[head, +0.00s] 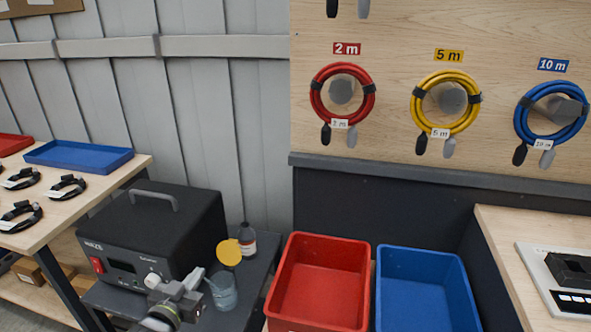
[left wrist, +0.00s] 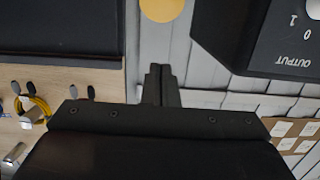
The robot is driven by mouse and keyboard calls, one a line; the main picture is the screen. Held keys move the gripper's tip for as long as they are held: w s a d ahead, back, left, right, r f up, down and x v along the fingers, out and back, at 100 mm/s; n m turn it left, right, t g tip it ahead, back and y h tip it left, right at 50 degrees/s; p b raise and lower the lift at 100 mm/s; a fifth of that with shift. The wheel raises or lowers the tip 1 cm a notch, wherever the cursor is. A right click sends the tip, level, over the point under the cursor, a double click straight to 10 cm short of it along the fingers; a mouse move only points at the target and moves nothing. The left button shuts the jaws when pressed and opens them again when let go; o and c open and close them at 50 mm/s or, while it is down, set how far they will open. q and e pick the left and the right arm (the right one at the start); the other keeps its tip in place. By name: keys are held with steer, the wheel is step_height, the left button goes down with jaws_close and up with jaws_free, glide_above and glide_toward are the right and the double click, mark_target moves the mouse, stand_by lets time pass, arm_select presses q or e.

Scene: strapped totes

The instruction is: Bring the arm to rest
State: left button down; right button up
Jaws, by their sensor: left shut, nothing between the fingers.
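My left gripper (head: 188,287) is low in the head view, in front of the black box-shaped device and left of the red bin. In the left wrist view its two dark fingers (left wrist: 160,72) are together at the middle, with nothing between them. My left arm comes up from the bottom edge, and most of it is out of view. My right gripper is not in view.
The black device (head: 160,230) stands close to my left gripper, with a small bottle (head: 247,240) and a clear beaker (head: 223,291) beside it. A red bin (head: 283,290) and blue bin (head: 427,262) stand to the right. Coiled cables hang on the board (head: 400,30).

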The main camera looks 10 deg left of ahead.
arm_select(q)
steer(key=s+d+f+g+y, duration=0.1)
steer(key=s+f+g, duration=0.25)
steer(key=s, duration=0.65)
steer(key=s+d+f+n+g+y, duration=0.15)
steer(key=s+g, duration=0.35)
steer(key=s, duration=0.5)
steer(key=s+d+f+m+g, duration=0.1)
steer(key=s+f+g, duration=0.35)
steer(key=s, duration=0.45)
step_height(320, 180, down, 23)
steer(key=a+g+p, duration=0.1)
steer(key=a, duration=0.1)
steer(key=s+d+f+g+p, duration=0.1)
steer(key=s+f, duration=1.3)
steer(key=s, duration=0.1)
steer(key=shift+s+d+f+h, duration=0.2)
steer(key=shift+f+h, duration=0.1)
steer(key=shift+h, duration=0.15)
